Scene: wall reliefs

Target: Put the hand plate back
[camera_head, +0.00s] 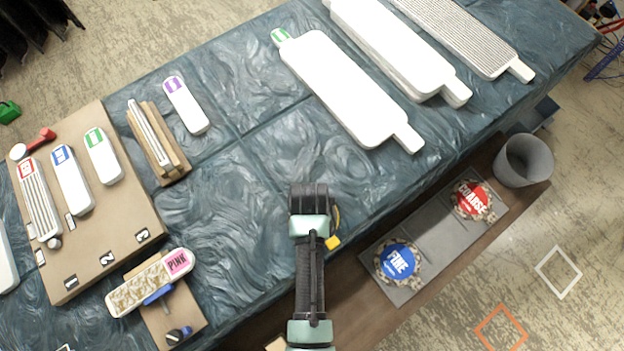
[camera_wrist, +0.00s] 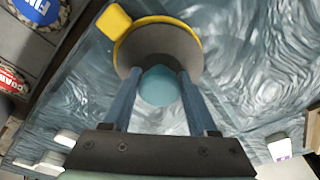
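The round hand plate (camera_wrist: 190,50) has a grey-brown face, a yellow rim, a yellow tab and a teal knob in its middle. My gripper (camera_wrist: 160,80) has its two blue fingers on either side of the knob, apparently closed on it. In the head view, my gripper (camera_head: 310,200) is over the front part of the blue-grey table and hides most of the plate; only the yellow tab (camera_head: 333,242) and a bit of rim show. I cannot tell how high it is held.
A grey strip (camera_head: 430,238) on a lower wooden shelf bears a blue FINE disc (camera_head: 398,260) and a red COARSE disc (camera_head: 472,199). A grey bin (camera_head: 523,160) stands at right. White panels (camera_head: 350,88) lie behind; a brown board (camera_head: 95,235) with tools is left.

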